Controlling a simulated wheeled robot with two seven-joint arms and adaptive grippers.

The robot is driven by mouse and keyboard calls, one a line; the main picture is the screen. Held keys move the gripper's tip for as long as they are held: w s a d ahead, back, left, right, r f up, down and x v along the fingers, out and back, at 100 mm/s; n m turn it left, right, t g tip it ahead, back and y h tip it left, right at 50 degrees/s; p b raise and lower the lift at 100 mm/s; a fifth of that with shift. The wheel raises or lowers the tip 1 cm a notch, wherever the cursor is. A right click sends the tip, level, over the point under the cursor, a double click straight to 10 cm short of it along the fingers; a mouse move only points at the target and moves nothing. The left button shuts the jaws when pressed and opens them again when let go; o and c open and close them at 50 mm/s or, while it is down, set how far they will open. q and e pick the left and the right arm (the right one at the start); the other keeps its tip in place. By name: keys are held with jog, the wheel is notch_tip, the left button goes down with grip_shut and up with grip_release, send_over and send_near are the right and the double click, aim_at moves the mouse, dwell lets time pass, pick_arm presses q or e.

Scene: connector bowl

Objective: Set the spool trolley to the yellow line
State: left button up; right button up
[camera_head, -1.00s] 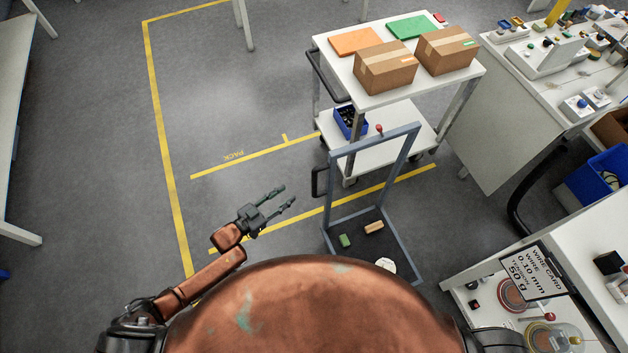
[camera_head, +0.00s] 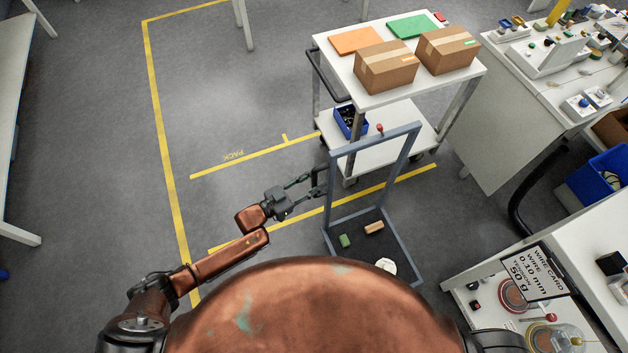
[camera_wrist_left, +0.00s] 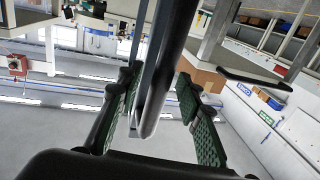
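A low trolley with an upright grey-blue frame (camera_head: 406,150) and dark deck stands right of centre in the head view. I take it as the spool trolley. Its black handle (camera_head: 318,171) sticks out on the left side. A yellow floor line (camera_head: 415,175) passes by the frame, left and right of it. My left gripper (camera_head: 311,184) is at the handle. In the left wrist view, the gripper (camera_wrist_left: 160,98) has its green-padded fingers apart, with the dark handle bar (camera_wrist_left: 168,60) running between them; no clear contact shows. My right gripper is not in view.
A white cart (camera_head: 385,95) with cartons stands just behind the frame. The deck carries a green block (camera_head: 345,240), a tan block (camera_head: 374,227) and a white round item (camera_head: 386,267). A workbench (camera_head: 585,225) stands right. Floor inside the yellow lines is clear at left.

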pick_arm(q)
jog(key=shift+c, duration=0.2)
grip_shut()
dwell(0.5)
